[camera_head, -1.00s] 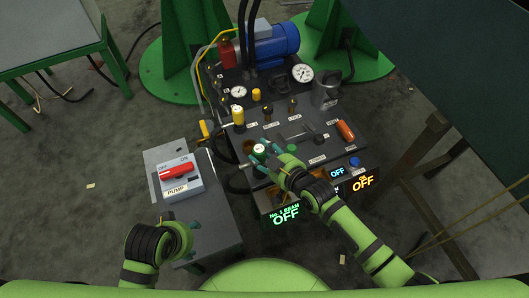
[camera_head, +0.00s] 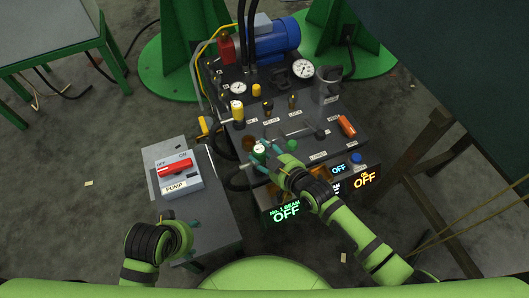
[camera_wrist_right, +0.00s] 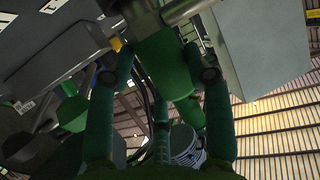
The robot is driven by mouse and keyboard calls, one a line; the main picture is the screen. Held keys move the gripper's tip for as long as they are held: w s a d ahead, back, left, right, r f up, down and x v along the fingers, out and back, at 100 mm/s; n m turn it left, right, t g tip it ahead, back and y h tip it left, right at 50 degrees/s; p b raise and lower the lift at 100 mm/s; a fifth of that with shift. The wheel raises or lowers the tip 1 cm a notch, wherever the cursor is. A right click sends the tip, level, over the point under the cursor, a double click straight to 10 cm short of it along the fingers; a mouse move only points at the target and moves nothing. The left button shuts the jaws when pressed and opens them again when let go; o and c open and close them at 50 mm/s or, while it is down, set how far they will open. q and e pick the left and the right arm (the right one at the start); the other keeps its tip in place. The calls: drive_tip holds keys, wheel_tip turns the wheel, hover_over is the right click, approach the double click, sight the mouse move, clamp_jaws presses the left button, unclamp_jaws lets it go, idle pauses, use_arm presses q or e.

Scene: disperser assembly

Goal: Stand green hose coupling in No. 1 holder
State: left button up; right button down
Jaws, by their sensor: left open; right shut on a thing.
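My right gripper (camera_head: 268,152) is shut on the green hose coupling (camera_head: 259,148) over the left front part of the black control panel (camera_head: 294,133). My left gripper (camera_head: 192,226) is open and empty over the grey side table at the left front.
A pump switch box (camera_head: 178,172) with a red handle stands on the grey side table (camera_head: 216,212). Yellow (camera_head: 237,110) and orange (camera_head: 347,126) parts stand on the panel. A blue motor (camera_head: 277,40) and gauges are behind. A lit "No.1 BEAM OFF" sign (camera_head: 284,212) is in front.

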drive_tip(key=shift+f+b, duration=0.45)
drive_tip(key=shift+f, duration=0.1)
drive_tip(key=shift+c, duration=2.1)
unclamp_jaws()
drive_tip(key=shift+f, duration=0.15)
drive_tip(key=v, duration=1.2)
